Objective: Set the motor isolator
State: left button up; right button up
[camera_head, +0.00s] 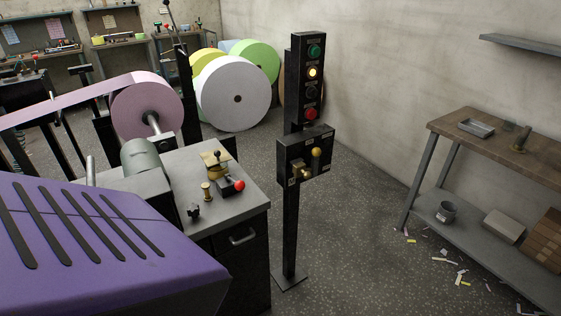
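A black control post (290,218) stands on the floor in the middle of the view. Below is a black box (290,155) with a yellow-ball lever (316,153), ball upward, and a brass-coloured handle (301,173). Its labels are too small to read, so I cannot tell which control is the motor isolator. Neither of my grippers is in view.
Left of the post, a grey-topped cabinet (245,204) carries a red-knobbed lever (238,185) and small brass parts. A purple slotted cover (120,265) fills the lower left. Paper rolls (232,88) stand behind.

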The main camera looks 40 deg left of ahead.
aim_at(317, 152)
jog(key=u, duration=1.15)
